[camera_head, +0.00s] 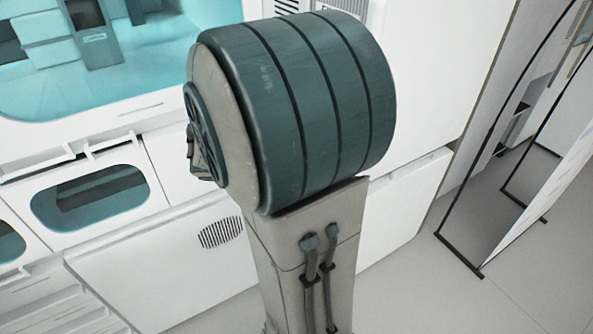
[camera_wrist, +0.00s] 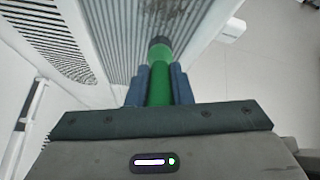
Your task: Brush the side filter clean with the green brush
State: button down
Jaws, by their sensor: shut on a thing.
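In the wrist view, my gripper (camera_wrist: 160,78) is shut on the green brush (camera_wrist: 159,92), with a blue finger on each side of its handle. The brush points away from the palm, and its dark head (camera_wrist: 160,50) is in front of a grey ridged panel (camera_wrist: 120,30), which looks like the side filter. Brown specks of dirt show on the panel's upper right part. I cannot tell whether the brush head touches the panel. My gripper and the brush do not show in the head view.
A slotted grille (camera_wrist: 42,42) is left of the ridged panel, and pale floor (camera_wrist: 275,75) lies open at right. The head view shows a white wall unit with an oval vent (camera_head: 221,231), teal windows (camera_head: 90,198) and dark-framed panels (camera_head: 500,170) at right.

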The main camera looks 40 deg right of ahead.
jog(key=shift+r+p, duration=0.95)
jog(key=shift+r, duration=0.05)
jog(key=shift+r, duration=0.15)
jog(key=shift+r+p, duration=0.75)
jog(key=shift+p, duration=0.2)
jog(key=shift+f, duration=0.1)
jog(key=shift+f+b, duration=1.35)
jog(key=shift+f, duration=0.5)
jog(key=shift+r, duration=0.2)
jog(key=shift+r+p, duration=1.7)
jog(key=shift+p, duration=0.25)
